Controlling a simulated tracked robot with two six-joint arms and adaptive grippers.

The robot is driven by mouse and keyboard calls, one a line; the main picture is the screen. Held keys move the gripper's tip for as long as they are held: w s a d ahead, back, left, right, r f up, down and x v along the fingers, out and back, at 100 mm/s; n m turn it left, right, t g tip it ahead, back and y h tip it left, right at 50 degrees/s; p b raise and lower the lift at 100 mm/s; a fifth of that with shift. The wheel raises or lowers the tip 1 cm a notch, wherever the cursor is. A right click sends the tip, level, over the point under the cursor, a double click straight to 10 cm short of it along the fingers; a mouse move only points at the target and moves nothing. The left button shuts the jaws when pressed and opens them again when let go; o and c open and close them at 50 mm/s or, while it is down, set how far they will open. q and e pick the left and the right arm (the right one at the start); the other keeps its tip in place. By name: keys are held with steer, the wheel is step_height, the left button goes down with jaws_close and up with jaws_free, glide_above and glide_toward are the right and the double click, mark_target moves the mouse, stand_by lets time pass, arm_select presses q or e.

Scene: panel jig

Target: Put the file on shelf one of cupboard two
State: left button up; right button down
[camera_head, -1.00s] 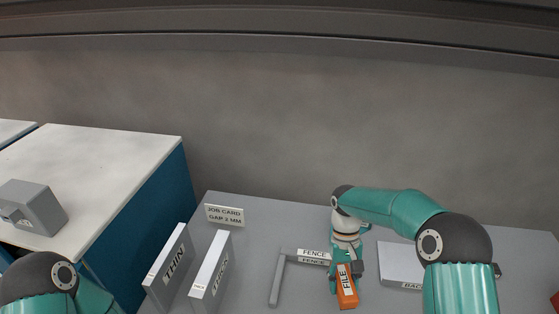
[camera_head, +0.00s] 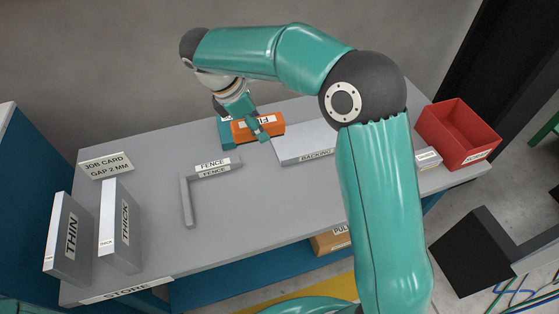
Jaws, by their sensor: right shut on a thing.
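The orange file (camera_head: 272,124), with white lettering, shows at the far side of the grey bench in the head view. My right gripper (camera_head: 250,121) is shut on it, with a finger across its near face. The file lies roughly sideways in the picture. I cannot tell whether it touches the bench top. My left gripper is not in view. No cupboard or shelf marked two or one can be made out.
On the bench (camera_head: 150,185) stand the THIN block (camera_head: 62,240), the THICK block (camera_head: 115,232), an L-shaped fence (camera_head: 187,195), the backing plate (camera_head: 306,142) and a job card (camera_head: 106,166). A red bin (camera_head: 440,135) is at right. The bench's front middle is clear.

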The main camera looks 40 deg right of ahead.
mark_target(262, 180)
steer(key=shift+w+a+r, duration=0.1)
steer(key=shift+a+r, duration=0.4)
steer(key=shift+r, duration=0.1)
steer(key=shift+a, duration=0.25)
step_height(262, 180, down, 19)
steer(key=shift+f, duration=0.15)
steer(key=c, duration=0.6)
jaws_free()
steer(key=shift+a+f, duration=0.1)
